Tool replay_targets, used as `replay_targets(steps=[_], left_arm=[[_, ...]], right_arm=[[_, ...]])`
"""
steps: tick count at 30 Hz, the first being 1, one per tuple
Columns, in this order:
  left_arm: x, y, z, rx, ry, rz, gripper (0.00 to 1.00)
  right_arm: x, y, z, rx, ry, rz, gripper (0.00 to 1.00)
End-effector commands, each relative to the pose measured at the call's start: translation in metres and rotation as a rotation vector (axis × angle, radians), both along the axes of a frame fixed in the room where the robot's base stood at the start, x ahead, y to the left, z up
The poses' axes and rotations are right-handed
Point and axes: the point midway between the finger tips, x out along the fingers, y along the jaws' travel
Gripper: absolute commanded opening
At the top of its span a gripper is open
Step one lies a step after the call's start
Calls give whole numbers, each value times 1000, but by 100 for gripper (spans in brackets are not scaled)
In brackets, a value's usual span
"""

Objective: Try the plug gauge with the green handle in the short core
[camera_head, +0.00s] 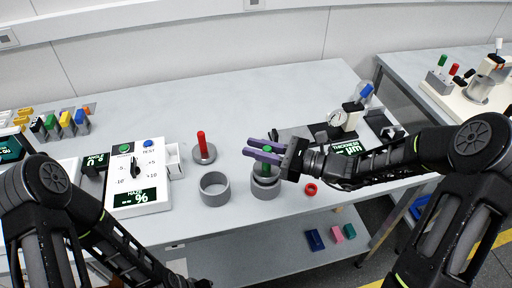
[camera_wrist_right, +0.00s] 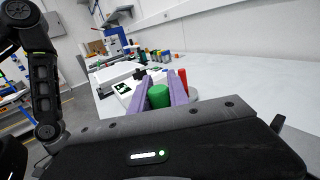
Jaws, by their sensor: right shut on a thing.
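My right gripper (camera_head: 262,153), with purple fingers, is shut on the green handle (camera_head: 267,158) of a plug gauge. The handle also shows between the fingers in the right wrist view (camera_wrist_right: 159,96). The gauge is upright over a grey ring-shaped core (camera_head: 266,191); its grey lower part looks level with the core's top, and I cannot tell how far it is inside. A second open grey core (camera_head: 214,189) stands to the left, empty. A plug gauge with a red handle (camera_head: 202,145) stands behind on the table. My left gripper's fingers are out of the picture.
A panel with dials and a haze display (camera_head: 138,182) is at left. A thickness gauge (camera_head: 340,125) stands at right behind my right arm. A small red ring (camera_head: 310,189) lies near the front edge. The table's back middle (camera_head: 270,95) is clear.

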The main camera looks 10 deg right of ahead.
Motion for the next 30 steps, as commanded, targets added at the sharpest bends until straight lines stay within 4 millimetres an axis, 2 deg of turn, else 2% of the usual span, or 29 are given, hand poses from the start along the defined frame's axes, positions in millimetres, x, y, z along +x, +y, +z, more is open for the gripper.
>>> replay_targets(steps=[30], left_arm=[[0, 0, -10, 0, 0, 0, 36]], right_arm=[[0, 0, -13, 0, -1, 0, 0]])
